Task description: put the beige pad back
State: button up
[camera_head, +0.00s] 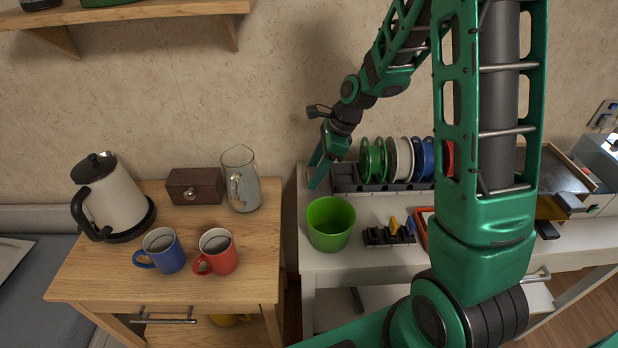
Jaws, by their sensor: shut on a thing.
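My gripper (318,176) is at the left end of the white bench, above and behind the green bin (330,223), beside the dark spool rack (345,178). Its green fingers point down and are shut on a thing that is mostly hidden. A small brownish-beige patch (311,172) shows at the fingers and looks like the beige pad. Its full outline and whether it touches the bench cannot be told.
Green, white, blue and red spools (400,158) stand in the rack right of my gripper. A small black holder (390,236) sits in front. The wooden cabinet at left bears a kettle (112,195), a blue mug (162,251), a red mug (217,252), a glass pitcher (241,180) and a box (195,187).

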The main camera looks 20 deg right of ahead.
jog(key=shift+f, duration=1)
jog(key=shift+f, duration=0.15)
jog(key=o, duration=1)
